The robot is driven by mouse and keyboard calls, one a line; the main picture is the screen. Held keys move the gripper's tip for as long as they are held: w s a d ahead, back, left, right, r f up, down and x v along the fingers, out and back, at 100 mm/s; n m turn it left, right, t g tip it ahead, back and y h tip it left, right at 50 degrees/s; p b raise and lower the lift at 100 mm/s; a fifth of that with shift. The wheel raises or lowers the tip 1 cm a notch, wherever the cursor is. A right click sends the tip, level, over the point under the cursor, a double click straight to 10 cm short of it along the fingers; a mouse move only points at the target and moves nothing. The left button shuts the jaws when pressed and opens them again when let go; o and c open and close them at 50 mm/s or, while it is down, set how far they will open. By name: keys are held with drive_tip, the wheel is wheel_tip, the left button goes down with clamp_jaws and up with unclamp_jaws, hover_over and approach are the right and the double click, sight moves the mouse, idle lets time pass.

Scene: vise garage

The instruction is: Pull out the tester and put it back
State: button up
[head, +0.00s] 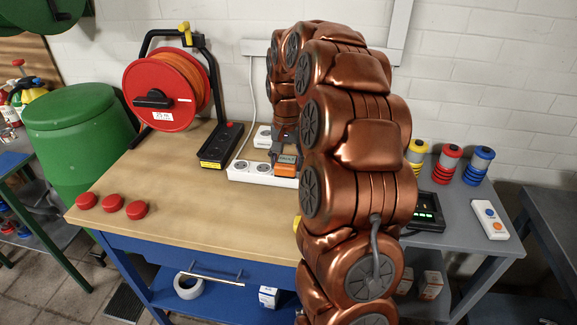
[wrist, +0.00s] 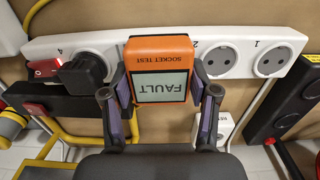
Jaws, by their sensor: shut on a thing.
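The tester (wrist: 160,52) is an orange block marked SOCKET TEST. Its grey screen reads FAULT, upside down in the wrist view. It sits over the white socket strip (wrist: 300,42), between the black plug by number 4 and the empty socket by number 2. I cannot tell how deep it is seated. My gripper (wrist: 160,95) is shut on the tester, one finger at each side. In the head view the orange tester (head: 286,164) shows below my gripper (head: 285,148), on the strip (head: 240,173), whose right part is hidden behind my arm.
The black plug (wrist: 83,74) sits close beside my left finger, near a red switch (wrist: 43,68). A red cable reel (head: 160,95) stands at the back left of the bench. Several red caps (head: 112,203) lie front left. The bench middle (head: 185,190) is clear.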

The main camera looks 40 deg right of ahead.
sight(286, 159)
clamp_jaws()
drive_tip(key=shift+r, duration=0.15)
drive_tip(key=shift+r+p, duration=0.6)
drive_tip(key=shift+r, duration=2.25)
drive_tip(key=shift+a, duration=0.1)
